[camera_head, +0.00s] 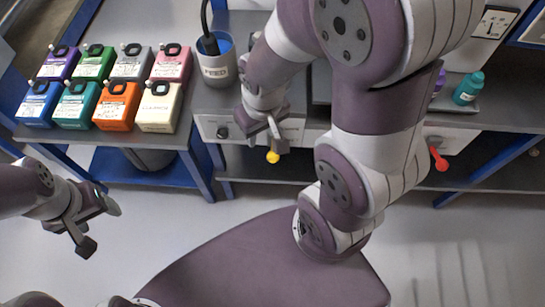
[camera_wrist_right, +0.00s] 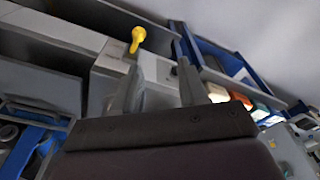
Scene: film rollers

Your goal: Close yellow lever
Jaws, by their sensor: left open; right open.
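The yellow lever (camera_head: 272,157) sticks out from the front of a white-fronted unit at the bench edge. It also shows in the right wrist view (camera_wrist_right: 138,36), beyond the fingertips and nearer the left finger. My right gripper (camera_head: 263,134) is open and empty, just above the lever in the head view; I see no clear contact. Its two spread fingers also show in the right wrist view (camera_wrist_right: 158,68). My left gripper (camera_head: 100,226) is open and empty over the floor at the left, far from the lever.
A red lever (camera_head: 439,160) sits further right on another white-fronted unit. A grey FEED cup (camera_head: 217,65) stands left of my right gripper. Several coloured cartridges, including an orange one (camera_head: 116,108), fill the left table. A teal bottle (camera_head: 468,88) stands at right. The floor in front is clear.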

